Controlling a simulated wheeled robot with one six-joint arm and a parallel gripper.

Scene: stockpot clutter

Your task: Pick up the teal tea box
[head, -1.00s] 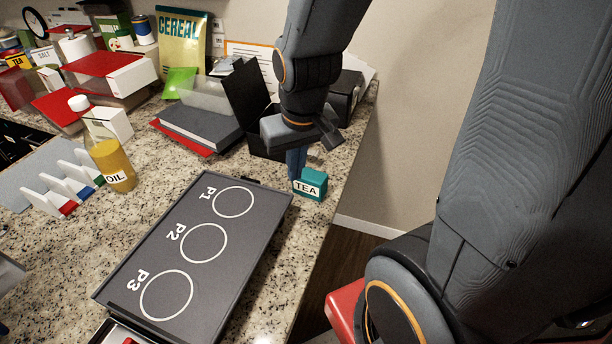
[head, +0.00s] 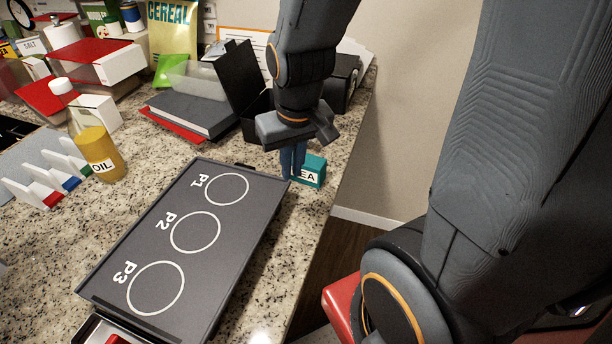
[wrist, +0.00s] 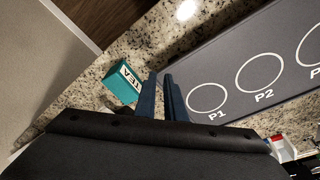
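The teal tea box (head: 314,172) stands on the granite counter near its right edge, just right of the grey board in the head view. My gripper's fingers hide the left part of its label there. In the wrist view the tea box (wrist: 120,82) lies left of both fingers, with its label showing. My gripper (head: 291,174) points down beside the box. The wrist view shows my gripper (wrist: 160,76) open by a narrow gap, with nothing between the fingers. Whether a finger touches the box cannot be told.
The grey board (head: 228,262) with circles P1 to P3 is close to the gripper. A black open box (head: 245,85) and a dark grey book (head: 190,112) lie behind. An oil bottle (head: 100,155) stands left. The counter drops off right of the tea box.

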